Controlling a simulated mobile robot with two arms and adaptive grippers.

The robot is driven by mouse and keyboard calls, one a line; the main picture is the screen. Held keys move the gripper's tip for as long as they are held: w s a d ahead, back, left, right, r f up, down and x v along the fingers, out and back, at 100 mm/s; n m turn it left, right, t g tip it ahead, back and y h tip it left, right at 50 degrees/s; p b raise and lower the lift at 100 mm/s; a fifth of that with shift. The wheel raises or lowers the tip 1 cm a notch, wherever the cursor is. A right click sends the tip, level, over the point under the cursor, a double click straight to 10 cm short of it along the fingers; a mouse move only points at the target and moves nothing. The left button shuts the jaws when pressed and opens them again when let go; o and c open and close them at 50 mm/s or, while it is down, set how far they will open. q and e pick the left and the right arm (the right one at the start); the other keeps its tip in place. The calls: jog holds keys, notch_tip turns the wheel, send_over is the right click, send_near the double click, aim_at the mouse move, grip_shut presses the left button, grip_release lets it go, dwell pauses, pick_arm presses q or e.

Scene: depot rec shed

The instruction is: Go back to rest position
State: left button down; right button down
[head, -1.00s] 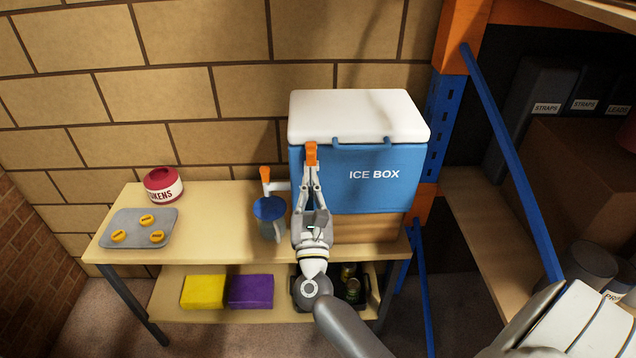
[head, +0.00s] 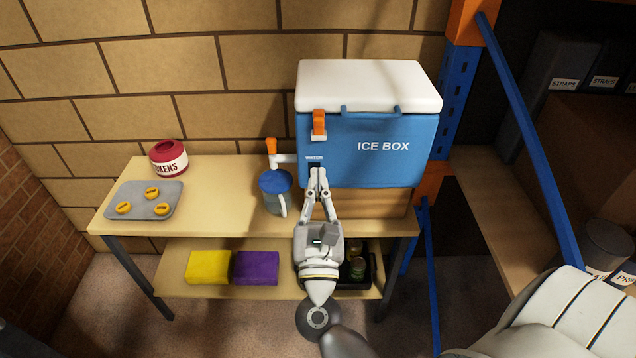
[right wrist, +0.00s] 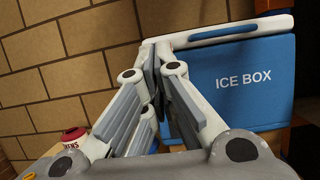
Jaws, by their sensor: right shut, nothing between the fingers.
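My right gripper (head: 317,178) is shut and empty in front of the blue ice box (head: 400,165), below its orange latch (head: 319,122). Its fingers hide a small part of the box's front. In the right wrist view the closed fingers (right wrist: 160,55) point toward the box (right wrist: 240,85), with nothing between them. The white lid (head: 365,85) of the box is down. My left gripper is not in view.
The table (head: 225,225) holds a blue-lidded jug (head: 274,190) under an orange-handled tap (head: 271,147), a red tin (head: 169,158) and a grey tray (head: 130,199) with yellow discs. Yellow (head: 208,267) and purple (head: 256,267) blocks lie on the lower shelf. Shelving with a blue brace (head: 530,140) stands right.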

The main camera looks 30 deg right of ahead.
jog(key=shift+s, duration=0.1)
